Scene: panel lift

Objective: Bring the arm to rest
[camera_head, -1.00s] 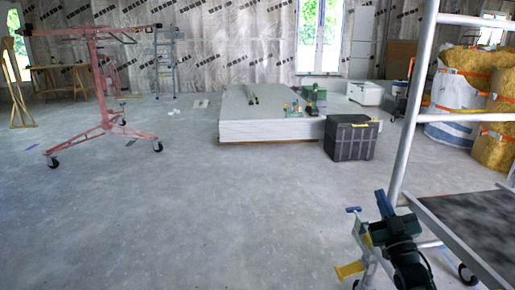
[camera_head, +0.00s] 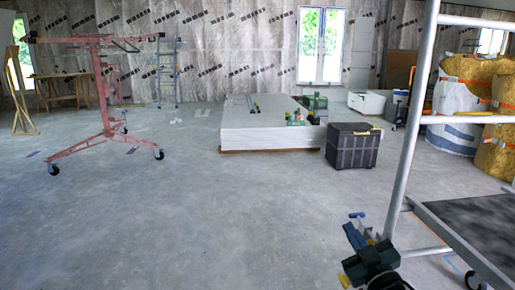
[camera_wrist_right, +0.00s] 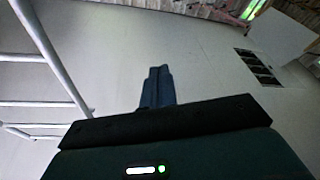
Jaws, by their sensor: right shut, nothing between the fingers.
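My right gripper (camera_head: 354,236) is low at the bottom right of the head view, with its blue fingers pointing up and left. It is beside the foot of the scaffold and holds nothing. In the right wrist view its blue fingers (camera_wrist_right: 157,86) are together, over bare grey floor. My right forearm runs out of the bottom edge of the head view. My left gripper is not in view.
A scaffold (camera_head: 407,135) with a dark platform (camera_head: 475,225) stands close on the right. A black crate (camera_head: 353,147) and a panel stack (camera_head: 262,137) are ahead. A red panel lift (camera_head: 103,95) stands at left. The middle floor is clear.

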